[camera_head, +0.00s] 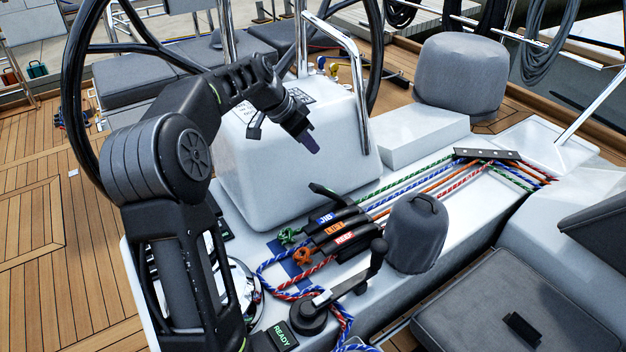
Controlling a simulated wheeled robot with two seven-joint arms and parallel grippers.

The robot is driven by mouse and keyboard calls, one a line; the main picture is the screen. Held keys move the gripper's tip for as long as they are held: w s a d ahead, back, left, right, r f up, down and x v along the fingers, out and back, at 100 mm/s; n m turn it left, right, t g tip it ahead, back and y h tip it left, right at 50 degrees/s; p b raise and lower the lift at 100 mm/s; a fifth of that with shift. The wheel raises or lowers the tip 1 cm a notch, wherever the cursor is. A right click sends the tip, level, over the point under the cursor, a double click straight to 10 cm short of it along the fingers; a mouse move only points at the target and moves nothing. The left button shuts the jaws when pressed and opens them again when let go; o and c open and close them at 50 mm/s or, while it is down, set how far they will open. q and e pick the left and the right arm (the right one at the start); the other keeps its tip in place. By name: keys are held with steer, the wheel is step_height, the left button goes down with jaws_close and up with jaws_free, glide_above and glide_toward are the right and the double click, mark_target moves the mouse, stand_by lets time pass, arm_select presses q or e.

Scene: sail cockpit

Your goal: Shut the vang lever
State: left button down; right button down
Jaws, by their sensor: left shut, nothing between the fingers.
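A bank of rope clutches sits on the white cockpit console. Three black levers lie down, labelled JIB (326,219), an orange one (334,229) too small to read, and REEF (344,239). At the bank's far end one lever (325,191) stands raised, tilted up to the left, in line with the green rope. No vang label is legible; the raised lever's label is hidden. My left gripper (311,146) is shut and empty, above and beyond the raised lever, in front of the white pedestal and apart from both. My right gripper is out of view.
A winch (308,316) with a raised handle and a grey covered drum (417,233) stand near the clutches. The white pedestal (270,165) and steel rail (355,80) rise behind. Coloured ropes run right to a black organiser (487,154). Loose rope lies left of the bank.

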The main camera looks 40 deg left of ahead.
arm_select(q)
steer(key=shift+w+f, duration=0.1)
steer(key=shift+f, duration=0.05)
steer(key=p, duration=0.3)
glide_above(319, 186)
steer(key=w, duration=0.3)
steer(key=f, duration=0.8)
steer(key=shift+s+d+f, duration=0.25)
steer(key=shift+d+f, duration=0.05)
steer(key=shift+d, duration=0.1)
steer(key=shift+s+a+f, duration=0.2)
steer(key=shift+s+f, duration=0.25)
steer(key=shift+s, duration=0.1)
steer(key=shift+s+a+f, duration=0.2)
steer(key=shift+s+f, duration=0.2)
steer(key=shift+s, duration=0.1)
steer(key=shift+s+f, duration=0.2)
steer(key=shift+s, duration=0.05)
steer(key=shift+s+a+f, duration=0.1)
steer(key=shift+f, duration=0.2)
